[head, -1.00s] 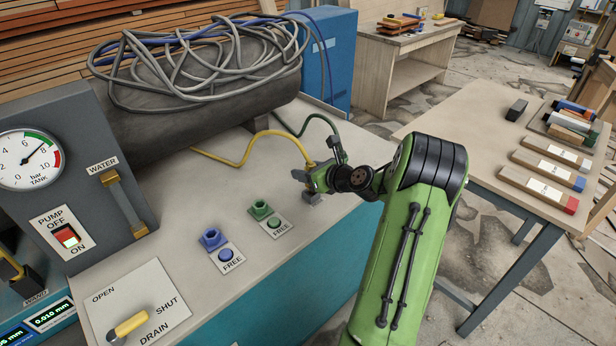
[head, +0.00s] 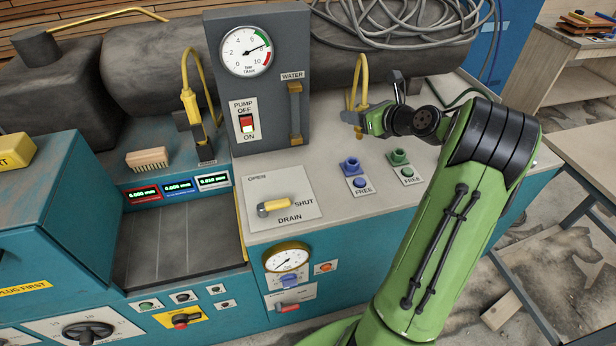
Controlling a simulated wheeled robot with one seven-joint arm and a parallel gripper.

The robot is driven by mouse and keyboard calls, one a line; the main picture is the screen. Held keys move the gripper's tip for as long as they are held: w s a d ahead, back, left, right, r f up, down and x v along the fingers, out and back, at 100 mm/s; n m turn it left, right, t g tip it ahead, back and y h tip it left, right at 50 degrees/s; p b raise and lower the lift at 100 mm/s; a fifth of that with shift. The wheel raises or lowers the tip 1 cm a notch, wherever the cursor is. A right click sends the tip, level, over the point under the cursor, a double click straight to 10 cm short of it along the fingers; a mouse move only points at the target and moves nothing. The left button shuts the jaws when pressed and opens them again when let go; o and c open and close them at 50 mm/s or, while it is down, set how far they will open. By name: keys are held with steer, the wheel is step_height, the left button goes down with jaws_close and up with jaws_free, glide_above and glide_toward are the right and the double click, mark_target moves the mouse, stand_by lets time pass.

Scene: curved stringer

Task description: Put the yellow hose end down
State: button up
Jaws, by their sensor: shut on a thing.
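The yellow hose (head: 364,72) rises in a narrow loop above the bench top, in front of the dark tank. My gripper (head: 352,118) is shut on the yellow hose end, at the foot of this loop. The gripper is behind the blue fitting (head: 350,166) and the green fitting (head: 398,157). The hose end itself is mostly hidden by the jaws. I cannot tell whether it touches the bench top (head: 322,200).
The gauge panel (head: 262,85) with its pump switch stands left of my gripper. The yellow drain handle (head: 275,206) is on a plate in front. Grey hoses (head: 400,25) lie coiled on the tank. A yellow wand (head: 190,100) stands farther left.

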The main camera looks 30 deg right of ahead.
steer(key=f+b, duration=0.1)
steer(key=f, duration=0.2)
steer(key=f+b, duration=0.1)
steer(key=f, duration=0.3)
steer(key=f+b, duration=0.1)
steer(key=f, duration=0.2)
steer(key=shift+w+a+f+b, duration=0.2)
steer(key=shift+a+b, duration=0.15)
steer(key=shift+a, duration=0.05)
steer(key=shift+r, duration=0.15)
steer(key=o, duration=1.1)
steer(key=shift+o, duration=0.2)
